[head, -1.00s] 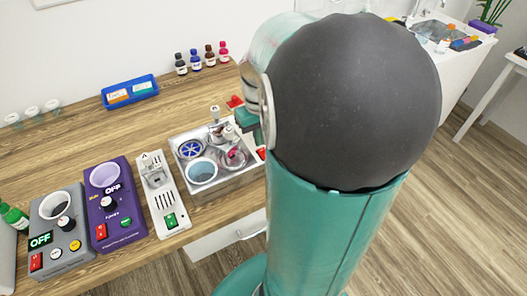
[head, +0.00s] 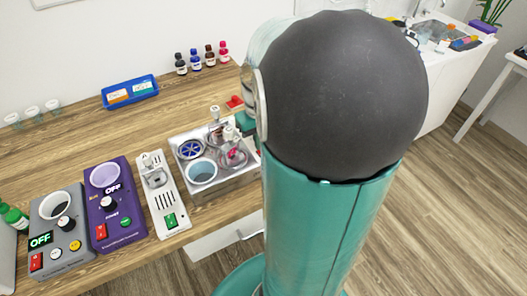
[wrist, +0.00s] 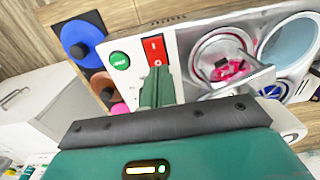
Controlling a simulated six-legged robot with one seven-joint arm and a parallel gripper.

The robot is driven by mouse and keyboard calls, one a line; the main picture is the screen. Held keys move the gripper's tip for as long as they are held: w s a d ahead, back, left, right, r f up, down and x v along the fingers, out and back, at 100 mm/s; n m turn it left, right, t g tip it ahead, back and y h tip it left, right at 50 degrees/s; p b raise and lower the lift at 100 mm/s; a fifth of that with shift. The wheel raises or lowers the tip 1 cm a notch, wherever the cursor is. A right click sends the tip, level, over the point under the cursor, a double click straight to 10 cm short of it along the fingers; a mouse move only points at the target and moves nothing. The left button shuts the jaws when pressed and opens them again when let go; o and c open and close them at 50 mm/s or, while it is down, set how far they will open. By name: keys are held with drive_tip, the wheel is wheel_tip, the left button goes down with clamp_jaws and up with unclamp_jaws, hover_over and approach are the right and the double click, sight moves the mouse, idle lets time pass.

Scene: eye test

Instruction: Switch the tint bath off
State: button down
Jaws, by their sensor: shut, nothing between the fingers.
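The tint bath (head: 228,188) is a metal box with several round pots on the wooden bench in the head view, left of my arm. In the wrist view, its end panel (wrist: 177,62) carries a red rocker switch (wrist: 154,48) marked I and O, beside a round green button (wrist: 120,60). My gripper (wrist: 157,79) is shut and empty. Its fingertips are at the O end of the rocker and cover part of it; I cannot tell whether they touch. Which side of the rocker is pressed is unclear. In the head view my arm hides the switch.
A white device (head: 164,200), a purple device (head: 113,215) and a grey device (head: 58,235) stand left of the bath. Small bottles (head: 196,62) and a blue tray (head: 130,91) are behind. In the wrist view a blue disc (wrist: 80,36) lies near the switch.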

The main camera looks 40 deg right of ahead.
drive_tip(key=shift+r, duration=0.1)
wheel_tip(320, 180, up, 7)
idle(0.9)
drive_tip(key=shift+s, duration=0.1)
idle(0.4)
